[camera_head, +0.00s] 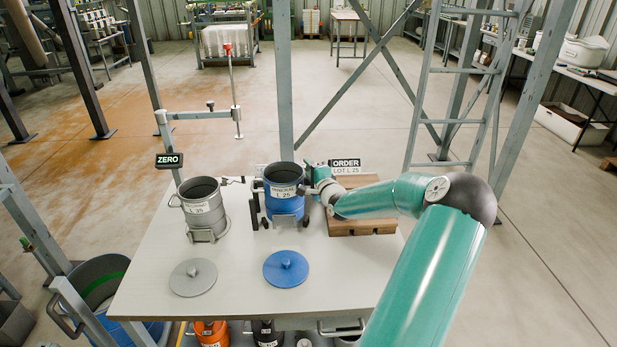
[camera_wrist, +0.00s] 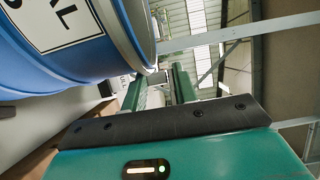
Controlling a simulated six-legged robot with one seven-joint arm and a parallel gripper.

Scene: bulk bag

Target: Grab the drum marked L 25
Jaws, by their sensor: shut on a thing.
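The blue drum (camera_head: 284,197) stands upright and lidless on the white table, with a white label reading L 25. In the wrist view its blue wall and part of the label (camera_wrist: 70,22) fill the upper left. My gripper (camera_head: 310,187) reaches in from the right and is shut on the drum at its right side, near the rim. In the wrist view my gripper's fingers (camera_wrist: 160,88) lie beside the drum; the exact contact is hidden. A sign (camera_head: 345,166) behind reads ORDER LOT L 25.
An open grey drum (camera_head: 204,212) stands left on the table (camera_head: 237,290). A grey lid (camera_head: 193,278) and a blue lid (camera_head: 286,270) lie in front. A wooden block (camera_head: 362,227) is on the right. Frame posts and a ladder (camera_head: 447,107) surround the table.

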